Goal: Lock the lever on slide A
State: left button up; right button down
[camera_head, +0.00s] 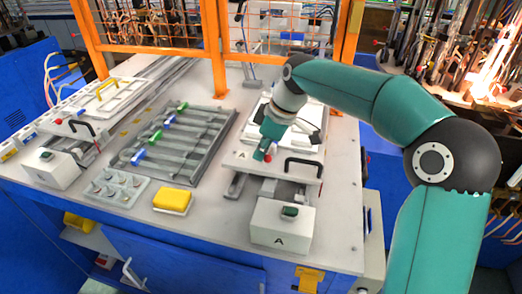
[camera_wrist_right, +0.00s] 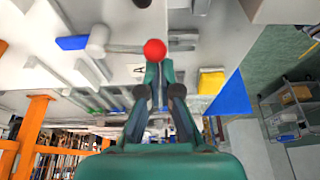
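Slide A (camera_head: 245,163) is the light plate at the right of the bench, with a black handle (camera_head: 303,166) and an "A" label. A red ball knob of the lever (camera_head: 267,157) shows beside my right gripper (camera_head: 262,152), and the knob also shows in the right wrist view (camera_wrist_right: 155,50). My right gripper (camera_wrist_right: 157,70) points at the knob, its fingertips close together right beside it. It looks shut, with nothing seen between the fingers. Whether the tips touch the knob is unclear. My left gripper is in neither view.
A white box marked A with a green button (camera_head: 290,211) stands in front of the slide. A yellow block (camera_head: 173,200), a grey tray with blue and green pieces (camera_head: 180,150) and a second station (camera_head: 110,95) lie left. Orange fence posts (camera_head: 215,50) stand behind.

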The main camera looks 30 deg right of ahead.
jog(key=p+v, duration=0.7)
jog(key=v, duration=0.2)
jog(key=shift+d+r, duration=0.35)
jog(key=shift+w, duration=0.2)
jog(key=shift+s, duration=0.1)
